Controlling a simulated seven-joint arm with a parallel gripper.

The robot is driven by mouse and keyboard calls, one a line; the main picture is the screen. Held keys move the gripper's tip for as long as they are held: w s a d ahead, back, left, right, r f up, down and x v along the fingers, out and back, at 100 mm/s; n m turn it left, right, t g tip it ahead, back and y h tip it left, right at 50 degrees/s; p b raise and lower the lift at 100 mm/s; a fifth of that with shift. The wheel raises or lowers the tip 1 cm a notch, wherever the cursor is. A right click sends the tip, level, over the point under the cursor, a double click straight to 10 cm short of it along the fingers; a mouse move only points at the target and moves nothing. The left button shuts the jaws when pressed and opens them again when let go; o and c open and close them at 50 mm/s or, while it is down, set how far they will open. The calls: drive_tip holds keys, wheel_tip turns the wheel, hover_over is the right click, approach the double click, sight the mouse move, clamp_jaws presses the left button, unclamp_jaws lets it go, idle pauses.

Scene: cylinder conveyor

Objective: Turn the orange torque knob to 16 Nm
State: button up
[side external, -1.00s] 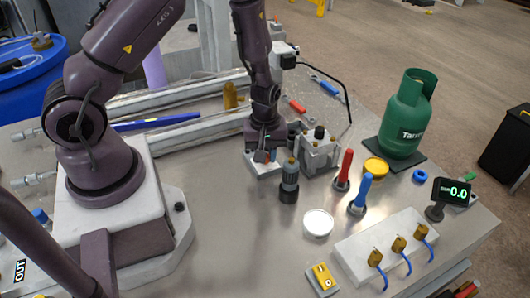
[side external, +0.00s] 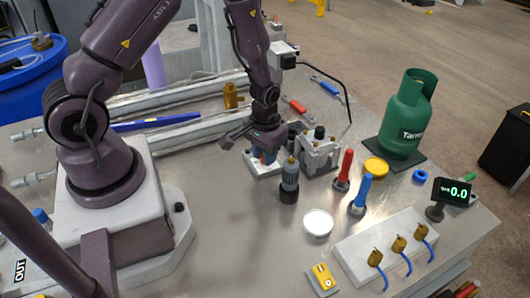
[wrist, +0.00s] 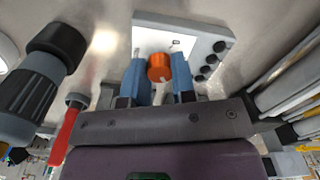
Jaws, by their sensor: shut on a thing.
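The orange torque knob (wrist: 159,67) sits between the two blue fingertips of my gripper (wrist: 159,76) in the wrist view. My gripper is shut on it, one finger at each side. The knob stands on a white plate (wrist: 205,28) with several black round parts along one edge. No scale or setting on the knob can be read.
A grey cylindrical tool (side external: 289,181) and a grey fixture block (side external: 320,155) stand close right of my gripper. Red (side external: 344,168) and blue (side external: 361,193) handled tools stand beyond. A small display (side external: 451,192) reads 0.0. The table left of the plate is clear.

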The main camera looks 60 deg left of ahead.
drive_tip(key=shift+m, duration=0.5)
drive_tip(key=o, duration=0.9)
drive_tip(key=shift+r, duration=0.15)
wheel_tip(320, 180, up, 13)
drive_tip(key=shift+f, duration=0.15)
